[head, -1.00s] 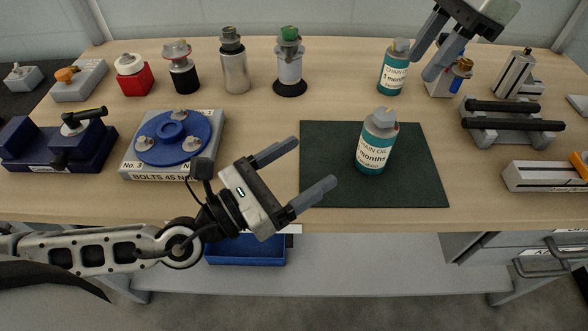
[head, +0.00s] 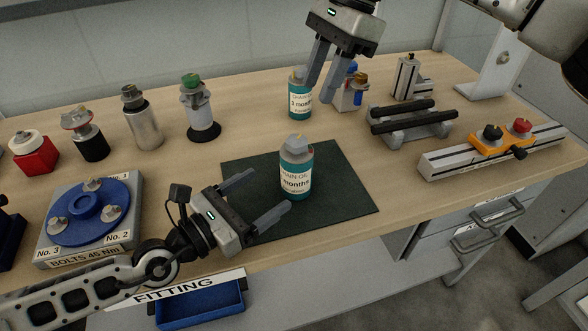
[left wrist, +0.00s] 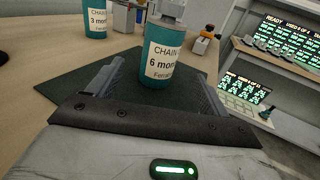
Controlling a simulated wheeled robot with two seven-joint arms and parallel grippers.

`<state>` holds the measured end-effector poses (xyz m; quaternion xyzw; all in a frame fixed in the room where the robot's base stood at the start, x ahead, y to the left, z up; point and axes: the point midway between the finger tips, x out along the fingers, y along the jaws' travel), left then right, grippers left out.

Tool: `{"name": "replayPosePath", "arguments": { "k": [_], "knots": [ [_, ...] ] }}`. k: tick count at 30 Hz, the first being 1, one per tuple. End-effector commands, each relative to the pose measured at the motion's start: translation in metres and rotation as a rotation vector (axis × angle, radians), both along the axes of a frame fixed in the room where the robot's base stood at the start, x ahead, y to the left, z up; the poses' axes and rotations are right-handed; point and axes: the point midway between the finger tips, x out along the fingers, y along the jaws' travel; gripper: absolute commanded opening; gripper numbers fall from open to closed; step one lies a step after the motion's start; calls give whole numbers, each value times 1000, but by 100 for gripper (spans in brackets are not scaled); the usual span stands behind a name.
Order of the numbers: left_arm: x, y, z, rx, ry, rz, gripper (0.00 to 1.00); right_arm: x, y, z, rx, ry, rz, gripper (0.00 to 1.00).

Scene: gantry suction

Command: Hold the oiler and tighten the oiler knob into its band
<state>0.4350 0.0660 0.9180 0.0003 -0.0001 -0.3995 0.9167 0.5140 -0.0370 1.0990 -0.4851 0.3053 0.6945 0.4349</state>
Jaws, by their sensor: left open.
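The oiler (head: 296,178) is a teal bottle with a white chain oil label and a grey knob (head: 297,143) on top. It stands upright on the dark green mat (head: 345,195). The left wrist view shows its label (left wrist: 163,62) reading 6 months. My left gripper (head: 269,190) is open and low over the mat, its fingers pointing at the oiler, which appears between them in the left wrist view. Contact cannot be told. My right gripper (head: 320,95) is open with its fingers pointing down, above and behind the oiler, near a second oil bottle (head: 299,100) marked 3 months.
Several capped bottles, such as the green-topped one (head: 198,105), stand at the back left. A blue disc fixture (head: 75,210) is at the left. A grey rack with black bars (head: 415,122) and a rail with knobs (head: 470,155) are at the right. The front mat area is clear.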

Motion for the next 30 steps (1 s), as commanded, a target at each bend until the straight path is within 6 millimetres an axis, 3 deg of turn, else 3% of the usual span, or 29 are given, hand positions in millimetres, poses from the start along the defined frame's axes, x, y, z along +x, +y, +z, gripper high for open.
{"name": "replayPosePath", "arguments": {
  "k": [6,12,27,30],
  "knots": [
    [30,-34,1,-6,0,0,79,0,0,0,0,0,0,36],
    [50,-55,0,-2,1,0,79,0,0,0,0,0,0,36],
    [60,-65,0,0,0,0,79,0,0,0,0,0,0,36],
    [60,-65,0,0,0,0,51,0,0,0,0,0,0,36]
  ]
}}
